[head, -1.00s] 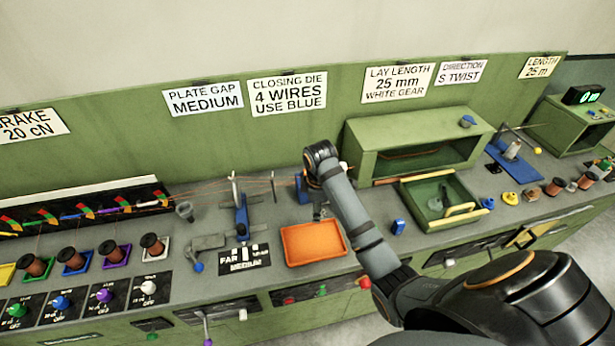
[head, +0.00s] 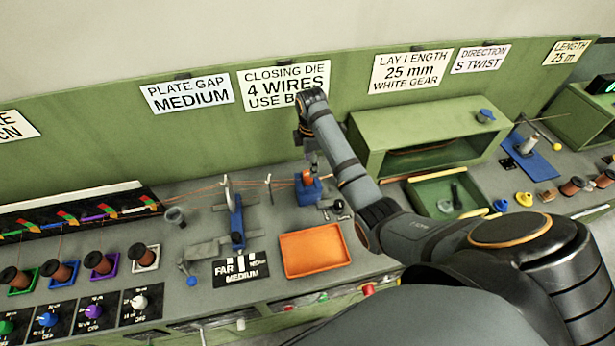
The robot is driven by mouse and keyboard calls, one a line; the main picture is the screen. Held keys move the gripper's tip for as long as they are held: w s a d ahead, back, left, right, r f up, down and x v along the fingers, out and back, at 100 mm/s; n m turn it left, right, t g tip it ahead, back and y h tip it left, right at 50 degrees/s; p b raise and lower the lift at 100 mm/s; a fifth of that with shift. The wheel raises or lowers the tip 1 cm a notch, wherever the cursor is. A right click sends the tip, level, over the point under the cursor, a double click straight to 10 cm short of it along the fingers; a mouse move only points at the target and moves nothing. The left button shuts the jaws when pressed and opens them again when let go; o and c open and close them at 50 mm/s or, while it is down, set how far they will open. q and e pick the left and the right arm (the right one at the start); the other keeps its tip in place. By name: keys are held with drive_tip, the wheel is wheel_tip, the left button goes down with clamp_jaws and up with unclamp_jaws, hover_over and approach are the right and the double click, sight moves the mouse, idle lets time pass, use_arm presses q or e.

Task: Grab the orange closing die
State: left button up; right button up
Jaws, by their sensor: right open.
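The orange closing die (head: 308,178) is a small orange piece seated in a blue holder (head: 305,193) on the grey bench, where the copper wires run in from the left. My right gripper (head: 312,164) points down just above the die, open, with its fingers small and partly dark against the bench. I cannot tell whether the fingertips touch the die. My left gripper is not in view.
An orange tray (head: 315,251) lies empty in front of the holder. A blue stand (head: 237,222) is to the left and a green open box (head: 420,140) to the right. A sign (head: 285,85) on the wall is partly covered by my arm.

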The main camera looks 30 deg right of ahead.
sight(308, 173)
drive_tip(key=shift+w+d+f, duration=0.15)
drive_tip(key=shift+w+f, duration=0.05)
drive_tip(key=shift+f, duration=0.25)
drive_tip(key=shift+w+d+f, duration=0.1)
drive_tip(key=shift+w+f, duration=0.1)
drive_tip(key=shift+f, duration=0.25)
drive_tip(key=shift+a+f+p, duration=0.25)
drive_tip(key=shift+f+p, duration=0.3)
drive_tip(key=shift+p, duration=0.05)
drive_tip(key=shift+a+f+p, duration=0.2)
drive_tip(key=shift+f+p, duration=0.35)
wheel_tip(308, 173, down, 3)
drive_tip(key=shift+a+r, duration=0.1)
drive_tip(key=shift+w, duration=0.1)
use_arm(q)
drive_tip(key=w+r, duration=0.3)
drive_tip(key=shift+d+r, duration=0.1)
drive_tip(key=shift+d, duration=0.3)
use_arm(e)
clamp_jaws()
